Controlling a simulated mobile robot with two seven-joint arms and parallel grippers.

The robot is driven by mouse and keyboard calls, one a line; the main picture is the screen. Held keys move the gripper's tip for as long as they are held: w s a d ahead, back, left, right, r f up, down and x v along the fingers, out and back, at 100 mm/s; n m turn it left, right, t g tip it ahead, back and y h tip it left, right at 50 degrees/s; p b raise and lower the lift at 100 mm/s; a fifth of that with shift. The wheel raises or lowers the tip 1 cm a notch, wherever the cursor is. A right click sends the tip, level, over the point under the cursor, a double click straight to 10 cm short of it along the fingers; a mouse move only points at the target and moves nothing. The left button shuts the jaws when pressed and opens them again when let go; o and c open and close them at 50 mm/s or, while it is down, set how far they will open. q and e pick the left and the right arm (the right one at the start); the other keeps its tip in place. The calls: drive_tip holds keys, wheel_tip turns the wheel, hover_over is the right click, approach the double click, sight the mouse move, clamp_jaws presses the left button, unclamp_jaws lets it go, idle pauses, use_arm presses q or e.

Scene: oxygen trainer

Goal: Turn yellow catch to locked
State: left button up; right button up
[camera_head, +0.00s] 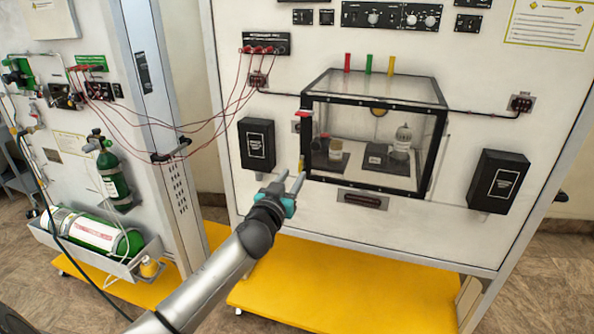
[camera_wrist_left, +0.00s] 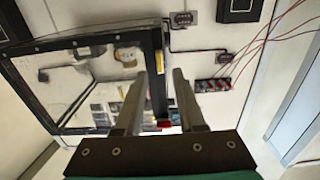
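The yellow catch (camera_head: 301,164) sits on the lower part of the left front edge of the black-framed clear case (camera_head: 372,106). It looks small and roughly upright; its exact setting is too small to tell. A red catch (camera_head: 303,114) sits higher on the same edge, and a red piece shows in the left wrist view (camera_wrist_left: 164,123). My left gripper (camera_head: 291,177) is open and empty, its fingertips just below and left of the yellow catch. The left wrist view shows the gap between its fingers (camera_wrist_left: 160,75). My right gripper is not in view.
Black boxes flank the case at left (camera_head: 257,145) and right (camera_head: 498,181). Red cables (camera_head: 205,125) hang left of the case. A handle (camera_head: 363,199) is below it. Several coloured posts stand on top.

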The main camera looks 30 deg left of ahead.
sight(299, 167)
use_arm(q)
drive_tip(key=shift+x, duration=1.95)
clamp_jaws()
